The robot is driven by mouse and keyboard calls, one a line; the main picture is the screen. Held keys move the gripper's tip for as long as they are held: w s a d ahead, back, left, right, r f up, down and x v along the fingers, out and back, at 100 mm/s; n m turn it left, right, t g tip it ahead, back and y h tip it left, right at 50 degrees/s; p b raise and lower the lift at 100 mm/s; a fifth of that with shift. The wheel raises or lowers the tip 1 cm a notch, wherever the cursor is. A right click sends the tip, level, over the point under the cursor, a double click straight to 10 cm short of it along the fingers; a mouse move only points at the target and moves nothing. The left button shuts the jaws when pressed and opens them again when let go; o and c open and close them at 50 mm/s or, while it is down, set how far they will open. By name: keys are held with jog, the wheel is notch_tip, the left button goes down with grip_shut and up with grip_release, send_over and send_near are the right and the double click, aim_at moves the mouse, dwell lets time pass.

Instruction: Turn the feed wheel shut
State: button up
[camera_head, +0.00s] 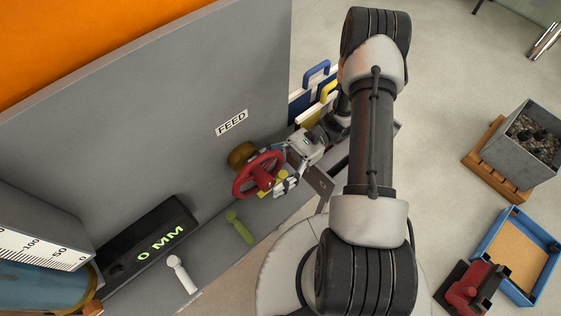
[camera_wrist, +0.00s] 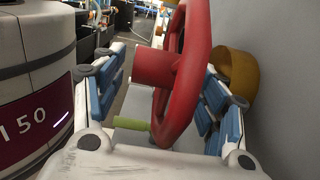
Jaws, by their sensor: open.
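The red feed wheel (camera_head: 261,174) stands out from the grey panel below the FEED label (camera_head: 231,122), in front of a brass-coloured fitting (camera_head: 240,154). My gripper (camera_head: 281,184) is at the right side of the wheel, close to its rim. In the wrist view the wheel's red rim (camera_wrist: 198,75) and hub (camera_wrist: 153,67) show between the two blue-padded fingers of my gripper (camera_wrist: 162,85). The fingers are apart, with a gap visible on the left. I cannot tell whether the right finger touches the rim. The far part of the wheel is cut off at the top.
A display (camera_head: 150,243) reads 0 MM. A green lever-like piece (camera_head: 240,227) and a white one (camera_head: 180,273) stand on the ledge below the panel. A gravel bin (camera_head: 520,150) and a blue-rimmed tray (camera_head: 482,240) lie to the right, with bare floor between.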

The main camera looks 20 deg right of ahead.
jog(key=v, duration=1.1)
jog(key=shift+d, duration=0.15)
jog(key=s+a+r+n+t+h, duration=0.35)
jog(key=r+n+h, duration=0.2)
jog(key=r, duration=0.25)
jog(key=s+a+r+n+t+h, duration=0.2)
jog(key=r+n+t+h, duration=0.2)
jog(key=r+h, duration=0.3)
jog(key=s+a+r+n+t+h, duration=0.25)
jog(key=r+n+t+h, duration=0.2)
jog(key=r, duration=0.55)
notch_tip(320, 180, down, 14)
jog(key=s+g+b, duration=0.1)
jog(key=s+b, duration=0.1)
jog(key=b, duration=0.9)
jog(key=shift+s+d+f+g+h+b, duration=0.15)
jog(key=shift+d+f+g+h+b, duration=0.1)
jog(key=shift+g+h+b, duration=0.05)
jog(key=shift+c, duration=0.2)
